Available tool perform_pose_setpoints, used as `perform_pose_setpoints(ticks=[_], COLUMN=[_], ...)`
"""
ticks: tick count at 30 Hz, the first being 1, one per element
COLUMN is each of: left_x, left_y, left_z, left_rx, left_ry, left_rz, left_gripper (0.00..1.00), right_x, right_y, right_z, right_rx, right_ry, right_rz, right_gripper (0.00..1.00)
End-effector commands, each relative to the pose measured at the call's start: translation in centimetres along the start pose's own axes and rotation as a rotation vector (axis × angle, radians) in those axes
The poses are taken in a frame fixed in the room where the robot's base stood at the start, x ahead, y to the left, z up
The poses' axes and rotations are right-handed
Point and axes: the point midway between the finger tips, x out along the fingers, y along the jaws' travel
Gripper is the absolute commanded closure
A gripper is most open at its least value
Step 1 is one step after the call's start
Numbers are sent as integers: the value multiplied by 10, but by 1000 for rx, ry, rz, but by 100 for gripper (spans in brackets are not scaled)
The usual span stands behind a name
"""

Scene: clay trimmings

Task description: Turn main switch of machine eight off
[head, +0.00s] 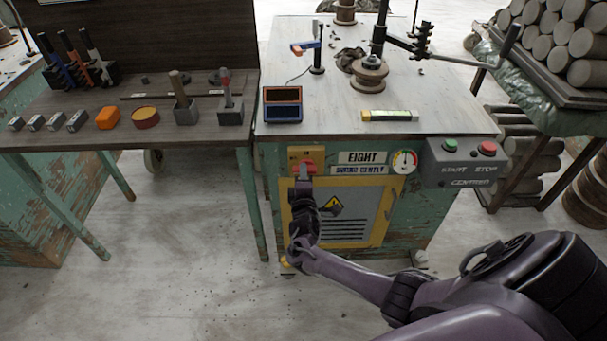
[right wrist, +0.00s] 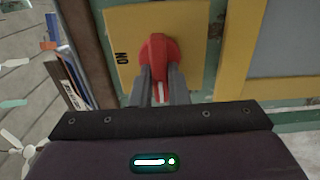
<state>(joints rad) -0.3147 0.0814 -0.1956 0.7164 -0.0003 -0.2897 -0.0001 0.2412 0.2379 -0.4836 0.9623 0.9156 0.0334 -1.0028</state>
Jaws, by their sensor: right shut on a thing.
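The machine labelled EIGHT (head: 362,157) stands at the centre of the head view. Its main switch is a red rotary knob (head: 309,167) on a yellow plate (head: 294,155) at the cabinet's upper left. In the right wrist view the red knob (right wrist: 158,52) is upright on the yellow plate (right wrist: 122,22), with the word ON turned sideways to its left. My right gripper (head: 308,177) is at the knob, its two fingers (right wrist: 160,88) shut on the knob's lower part. The fingers hide part of the knob. My left gripper is not in view.
A grey START/STOP box (head: 466,163) sits right of a round gauge (head: 404,161) on the machine. A dark workbench (head: 90,95) with tools stands close on the left. A rack of clay logs (head: 560,45) is at the right. Open floor (head: 180,240) lies in front.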

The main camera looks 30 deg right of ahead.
Motion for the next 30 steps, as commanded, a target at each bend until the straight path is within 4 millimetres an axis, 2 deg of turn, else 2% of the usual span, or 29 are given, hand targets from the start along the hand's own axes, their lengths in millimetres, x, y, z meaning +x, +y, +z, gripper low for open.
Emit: perform_pose_setpoints(ticks=[2, 3, 7, 17, 20, 30], left_x=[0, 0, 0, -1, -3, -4], left_y=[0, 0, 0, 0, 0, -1], left_z=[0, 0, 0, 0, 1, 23], left_rx=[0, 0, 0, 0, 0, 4], left_ry=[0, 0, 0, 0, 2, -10], left_rz=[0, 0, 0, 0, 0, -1], left_gripper=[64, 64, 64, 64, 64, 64], right_x=[0, 0, 0, -4, -16, -69], right_y=[0, 0, 0, 0, 0, 0], right_z=[-1, -1, -1, 0, -1, -1], right_rx=[-2, -2, -1, -1, -1, 0], right_ry=[4, 4, 3, 1, 3, 3], right_rz=[-1, -1, -1, -1, -3, -2], right_gripper=[100, 80, 64, 64, 64, 64])
